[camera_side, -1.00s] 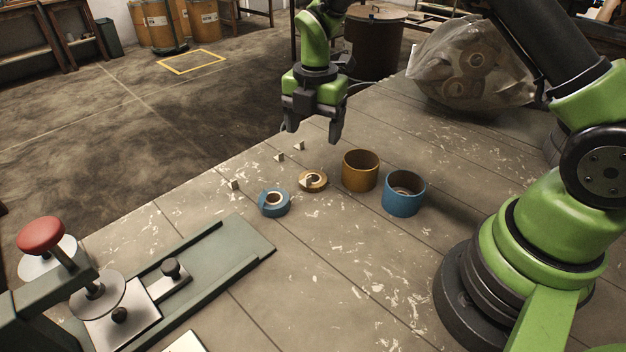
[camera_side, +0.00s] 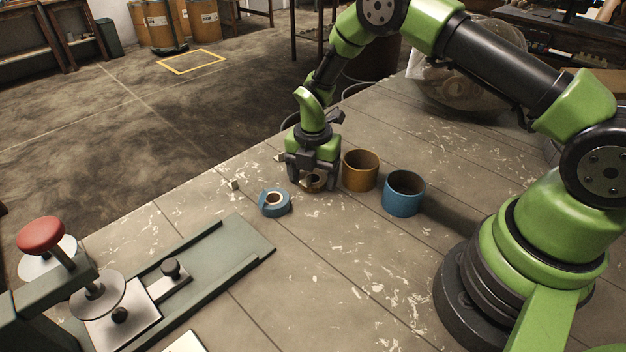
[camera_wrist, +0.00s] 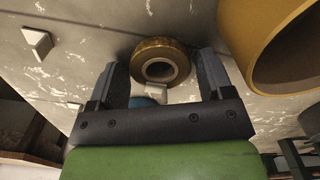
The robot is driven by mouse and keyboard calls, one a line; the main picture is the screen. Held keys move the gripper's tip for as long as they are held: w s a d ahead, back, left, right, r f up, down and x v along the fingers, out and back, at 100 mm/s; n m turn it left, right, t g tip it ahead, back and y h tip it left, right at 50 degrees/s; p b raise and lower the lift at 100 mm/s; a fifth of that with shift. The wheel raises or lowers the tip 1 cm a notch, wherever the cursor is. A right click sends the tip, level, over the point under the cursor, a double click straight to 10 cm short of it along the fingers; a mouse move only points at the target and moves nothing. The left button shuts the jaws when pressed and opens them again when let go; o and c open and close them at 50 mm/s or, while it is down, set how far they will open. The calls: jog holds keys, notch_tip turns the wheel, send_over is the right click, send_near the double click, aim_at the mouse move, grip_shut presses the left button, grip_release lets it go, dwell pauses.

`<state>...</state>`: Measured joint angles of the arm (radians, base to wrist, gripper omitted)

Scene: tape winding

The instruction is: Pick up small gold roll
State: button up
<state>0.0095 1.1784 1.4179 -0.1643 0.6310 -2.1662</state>
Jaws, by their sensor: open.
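The small gold roll (camera_wrist: 160,52) lies on the table, close beyond my gripper's fingertips in the wrist view. In the side view the roll (camera_side: 313,183) is mostly hidden behind my gripper (camera_side: 313,186). In the wrist view my gripper (camera_wrist: 162,66) is open, with its two dark fingers to the left and right of the roll's near part and nothing held between them. The exact height of the fingertips over the table is hard to tell.
A small blue roll (camera_side: 274,203) lies left of my gripper. A gold cup (camera_side: 360,172) and a blue cup (camera_side: 403,194) stand close on the right. A green winding fixture (camera_side: 215,262) sits front left. Small light blocks (camera_side: 234,184) lie near the table's far edge.

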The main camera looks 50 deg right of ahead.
jog(key=shift+c, duration=0.5)
jog(key=c, duration=0.6)
jog(key=shift+r, duration=0.1)
